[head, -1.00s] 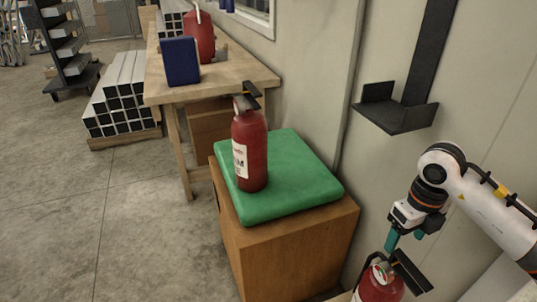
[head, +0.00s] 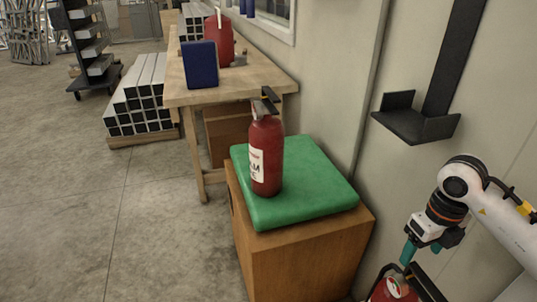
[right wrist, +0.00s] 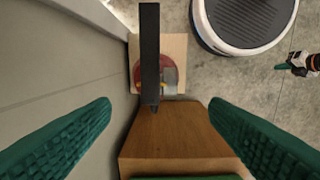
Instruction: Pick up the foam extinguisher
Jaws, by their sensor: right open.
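A red extinguisher (head: 267,160) stands upright on a green cushion (head: 312,200). Its white label is partly turned away; the letters "AM" show, which fits foam. A second red extinguisher (head: 393,291) is cut off at the bottom right of the head view, its label unreadable. My right gripper (head: 408,252) is above this second one, teal fingers pointing down. In the right wrist view my right gripper (right wrist: 160,104) is open and empty. Beyond its fingers a red extinguisher top (right wrist: 142,75) shows under a black bar (right wrist: 150,55). My left gripper (right wrist: 284,66) seems to show small at the right edge.
The cushion lies on a wooden cabinet (head: 300,255) against the wall. A black wall bracket (head: 415,123) sits above my right gripper. A workbench (head: 240,88) behind holds a blue box (head: 201,65) and a red can (head: 218,40).

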